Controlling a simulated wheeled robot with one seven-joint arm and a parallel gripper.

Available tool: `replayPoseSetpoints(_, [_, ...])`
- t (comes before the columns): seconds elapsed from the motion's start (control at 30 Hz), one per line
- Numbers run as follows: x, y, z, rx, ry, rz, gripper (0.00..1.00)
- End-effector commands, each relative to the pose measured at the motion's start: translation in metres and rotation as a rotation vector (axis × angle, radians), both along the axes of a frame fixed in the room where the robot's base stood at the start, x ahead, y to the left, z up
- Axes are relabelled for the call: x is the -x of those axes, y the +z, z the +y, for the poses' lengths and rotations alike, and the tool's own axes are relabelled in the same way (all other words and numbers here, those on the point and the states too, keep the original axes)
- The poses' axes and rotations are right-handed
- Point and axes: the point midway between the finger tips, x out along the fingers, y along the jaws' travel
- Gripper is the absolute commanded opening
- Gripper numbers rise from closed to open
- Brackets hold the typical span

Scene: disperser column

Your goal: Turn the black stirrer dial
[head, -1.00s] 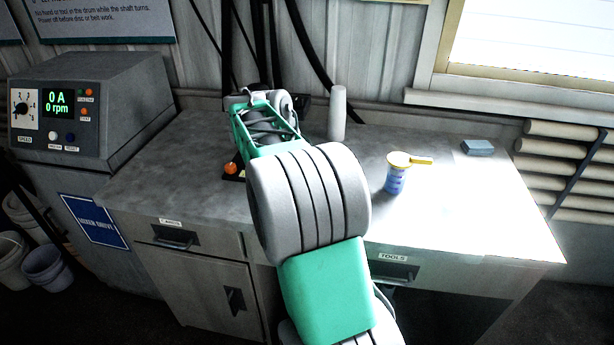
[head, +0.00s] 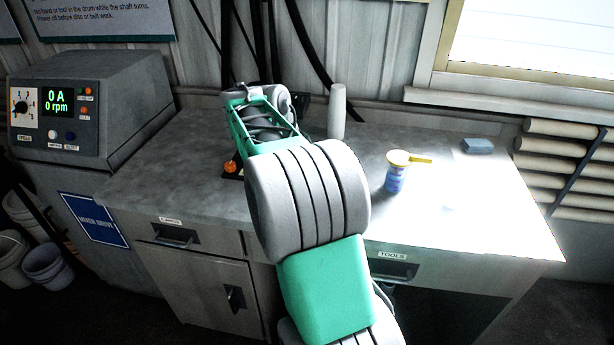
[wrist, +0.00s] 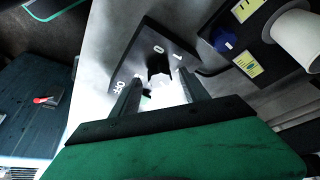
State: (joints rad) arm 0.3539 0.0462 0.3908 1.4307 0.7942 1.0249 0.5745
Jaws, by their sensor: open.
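In the wrist view, a black dial (wrist: 158,76) sits on the face of a dark grey box, with white marks around it, including "0" and "1". My gripper (wrist: 160,92) is open, with one finger at each side of the dial. I cannot tell whether the fingers touch it. In the head view my own arm hides the dial and my fingertips. Another black dial (head: 20,107) is on the grey drive console (head: 130,100) at the far left, beside a display reading 0 A and 0 rpm.
An orange knob (head: 231,168) is left of my arm. The wrist view shows a black unit with yellow labels (wrist: 248,65) at upper right.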

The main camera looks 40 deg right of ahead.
Motion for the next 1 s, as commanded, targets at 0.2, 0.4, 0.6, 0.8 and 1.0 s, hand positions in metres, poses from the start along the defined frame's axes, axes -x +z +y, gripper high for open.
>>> replayPoseSetpoints(0.2, [-0.003, 0.045, 0.018, 0.0, 0.002, -0.003, 0.53])
replayPoseSetpoints(0.4, [-0.003, 0.064, 0.026, 0.0, 0.0, -0.002, 0.53])
replayPoseSetpoints(0.6, [-0.002, 0.064, 0.026, 0.0, -0.001, -0.001, 0.53])
replayPoseSetpoints(0.8, [-0.002, 0.065, 0.028, -0.001, 0.016, 0.001, 0.53])
replayPoseSetpoints(1.0, [0.006, 0.072, 0.092, -0.018, 0.468, 0.05, 0.53])
